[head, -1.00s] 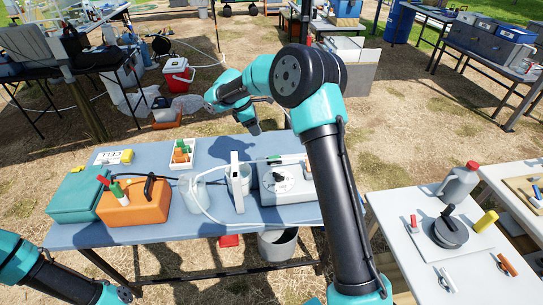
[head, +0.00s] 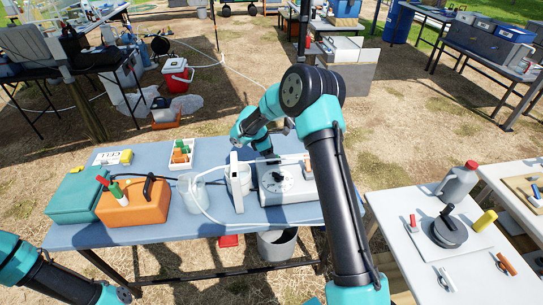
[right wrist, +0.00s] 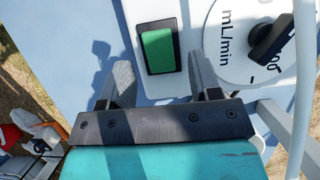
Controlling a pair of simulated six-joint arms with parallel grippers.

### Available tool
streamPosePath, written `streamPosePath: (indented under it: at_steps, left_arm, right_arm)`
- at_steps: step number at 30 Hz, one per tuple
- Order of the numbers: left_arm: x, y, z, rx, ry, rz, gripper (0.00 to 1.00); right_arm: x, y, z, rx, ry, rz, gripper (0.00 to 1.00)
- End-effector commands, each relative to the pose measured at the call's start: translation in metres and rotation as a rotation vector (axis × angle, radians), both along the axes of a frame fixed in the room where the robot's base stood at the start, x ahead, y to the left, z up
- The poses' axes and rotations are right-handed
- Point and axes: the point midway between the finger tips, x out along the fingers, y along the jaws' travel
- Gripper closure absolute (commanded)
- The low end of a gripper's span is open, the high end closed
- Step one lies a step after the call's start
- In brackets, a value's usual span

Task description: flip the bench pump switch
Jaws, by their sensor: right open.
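The bench pump (head: 290,196) is a pale grey box with a white dial, on the right part of the blue table. In the right wrist view its switch (right wrist: 157,48) is a green rocker in a black frame, beside the mL/min dial (right wrist: 228,38) and its black knob. My right gripper (head: 268,157) is over the pump's back left part. In the right wrist view the right gripper (right wrist: 163,78) is open and empty, its fingertips on either side of the switch's near end; I cannot tell whether they touch the pump. My left gripper (head: 118,293) is low at the left, its jaws unclear.
An orange case (head: 133,205), a teal case (head: 78,195) and a white tray (head: 190,147) are further left. A white side table (head: 410,265) is at right.

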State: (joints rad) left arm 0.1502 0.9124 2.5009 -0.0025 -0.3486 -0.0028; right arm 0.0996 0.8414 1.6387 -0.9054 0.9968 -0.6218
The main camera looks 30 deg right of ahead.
Motion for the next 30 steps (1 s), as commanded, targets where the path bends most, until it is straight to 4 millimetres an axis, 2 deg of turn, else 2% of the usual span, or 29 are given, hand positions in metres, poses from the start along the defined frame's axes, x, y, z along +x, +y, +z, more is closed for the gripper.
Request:
streamPosePath:
  at_steps: [6, 15, 30]
  left_arm:
    - [0.0, 0.0, 0.0, 0.0, 0.0, 0.0, 0.23]
    - [0.0, 0.0, 0.0, 0.0, 0.0, 0.0, 0.23]
    - [0.0, 0.0, 0.0, 0.0, 0.0, 0.0, 0.23]
  right_arm:
    - [-0.003, -0.006, -0.016, 0.001, 0.002, 0.001, 0.43]
    - [-0.003, -0.006, -0.017, 0.0, 0.0, 0.001, 0.44]
    - [-0.003, -0.006, -0.017, 0.0, 0.001, 0.001, 0.91]
